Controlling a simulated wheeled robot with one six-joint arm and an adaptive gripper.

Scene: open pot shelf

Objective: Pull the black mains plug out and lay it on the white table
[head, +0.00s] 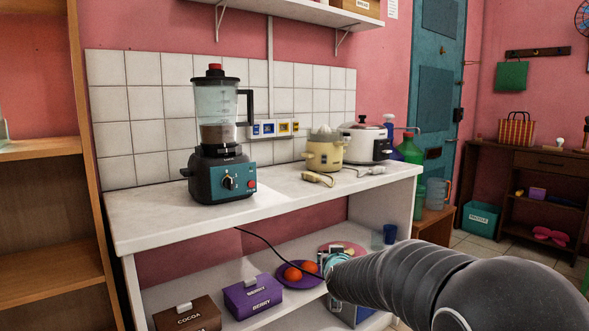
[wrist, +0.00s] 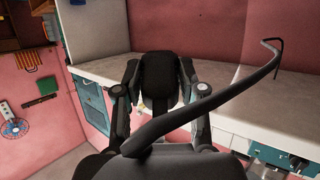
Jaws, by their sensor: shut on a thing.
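My gripper (head: 330,264) is in front of the white table (head: 145,217), below the level of its top, with its fingers small and partly hidden by my arm in the head view. In the wrist view, my gripper (wrist: 160,72) is shut on the black mains plug (wrist: 161,82), a dark block between the two fingers. Its black cord (wrist: 232,88) curves up to the right. In the head view, the cord (head: 268,243) runs from the table's front edge to my gripper. The plug itself is not distinct there. The socket strip (head: 275,128) is on the tiled wall.
A cream plug (head: 318,179) and a white plug (head: 375,170) lie there. The front middle is clear. Purple box (head: 253,297) and plates sit on the lower shelf.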

